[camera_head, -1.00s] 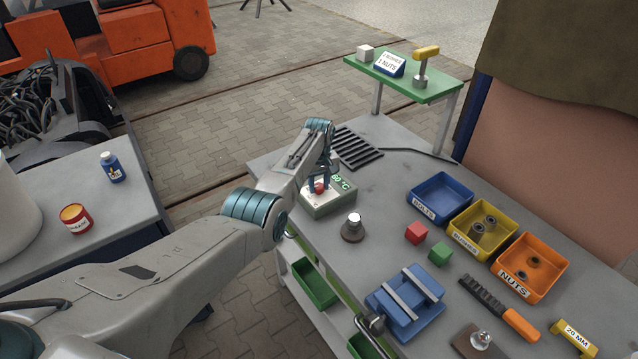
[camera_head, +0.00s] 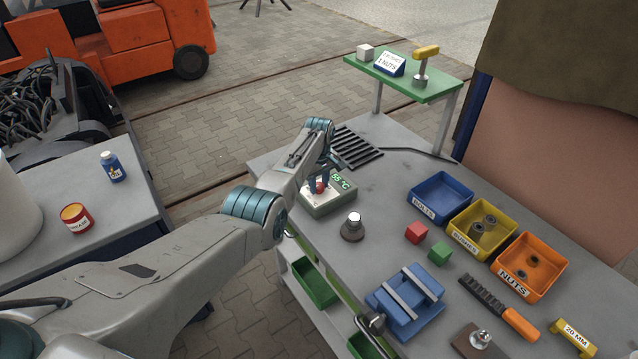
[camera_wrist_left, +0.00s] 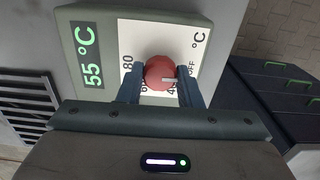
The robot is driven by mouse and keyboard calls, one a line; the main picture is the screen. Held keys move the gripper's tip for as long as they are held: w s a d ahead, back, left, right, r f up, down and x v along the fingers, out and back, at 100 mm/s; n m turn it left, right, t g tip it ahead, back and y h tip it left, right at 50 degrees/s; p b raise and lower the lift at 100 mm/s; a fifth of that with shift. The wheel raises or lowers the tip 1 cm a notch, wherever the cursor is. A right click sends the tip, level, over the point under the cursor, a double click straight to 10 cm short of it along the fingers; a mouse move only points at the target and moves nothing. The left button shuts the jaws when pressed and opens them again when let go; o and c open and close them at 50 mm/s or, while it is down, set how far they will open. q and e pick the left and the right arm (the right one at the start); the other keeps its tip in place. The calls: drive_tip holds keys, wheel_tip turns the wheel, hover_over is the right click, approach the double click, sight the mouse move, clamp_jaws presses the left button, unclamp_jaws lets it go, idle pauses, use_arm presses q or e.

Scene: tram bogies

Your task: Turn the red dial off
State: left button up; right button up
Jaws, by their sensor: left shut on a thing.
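The red dial (camera_head: 320,187) sits on a control box (camera_head: 338,207) on the grey bench. My left gripper (camera_head: 318,183) reaches down over the box and is shut on the dial. In the left wrist view, the dial (camera_wrist_left: 159,70) lies between the two fingers, one on each side. Its white mark points right, towards the space around the 40 and OFF labels. The 80 label shows on the left; some labels are partly hidden by the fingers. The green display (camera_wrist_left: 90,55) reads 55 °C. My right gripper is not in view.
A dark slotted grille (camera_head: 357,147) lies behind the box. A small dark-based knob (camera_head: 353,228) stands in front of it. A red cube (camera_head: 416,232), a green cube (camera_head: 440,253), a blue fixture (camera_head: 405,303) and bins (camera_head: 440,197) are to the right.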

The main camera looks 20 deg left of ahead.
sight(319, 185)
use_arm(q)
drive_tip(key=o, duration=1)
drive_tip(key=shift+r+b, duration=1.45)
drive_tip(key=shift+r, duration=4)
drive_tip(key=shift+f, duration=0.1)
